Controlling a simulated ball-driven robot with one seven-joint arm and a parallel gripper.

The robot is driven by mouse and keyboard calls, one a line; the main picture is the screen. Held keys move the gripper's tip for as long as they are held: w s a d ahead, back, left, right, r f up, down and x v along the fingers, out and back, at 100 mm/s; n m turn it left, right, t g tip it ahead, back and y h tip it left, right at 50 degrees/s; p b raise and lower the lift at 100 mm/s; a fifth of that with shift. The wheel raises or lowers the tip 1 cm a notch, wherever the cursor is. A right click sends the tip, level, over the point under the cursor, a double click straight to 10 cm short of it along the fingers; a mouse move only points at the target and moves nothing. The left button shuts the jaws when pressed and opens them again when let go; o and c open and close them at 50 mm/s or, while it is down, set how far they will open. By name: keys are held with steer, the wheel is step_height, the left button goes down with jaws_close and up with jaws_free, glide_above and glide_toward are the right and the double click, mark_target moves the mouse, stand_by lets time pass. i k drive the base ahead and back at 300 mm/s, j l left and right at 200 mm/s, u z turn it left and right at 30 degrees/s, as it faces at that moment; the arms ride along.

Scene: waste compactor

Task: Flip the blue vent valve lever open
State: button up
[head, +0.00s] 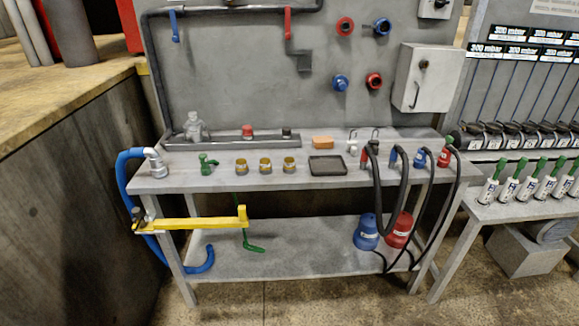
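A blue lever (174,25) hangs straight down from the dark pipe at the top left of the grey back panel (235,80). It is small in this view, and its valve body is hard to make out. A similar red lever (288,23) hangs down from the pipe further right. No label can be read on either lever. My gripper does not show in the head view, so its distance from the blue lever cannot be seen.
A grey bench (225,180) stands before the panel, with small fittings, a black tray (327,166) and hoses on top. A yellow bar (195,222) crosses its left front. An electrical box (418,75) is at right. Floor in front is clear.

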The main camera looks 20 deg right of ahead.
mark_target(176, 39)
steer(key=i+j+u, duration=0.3)
steer(key=i, duration=0.5)
steer(key=i+l+u, duration=0.1)
steer(key=i+u, duration=0.25)
steer(key=i, duration=0.45)
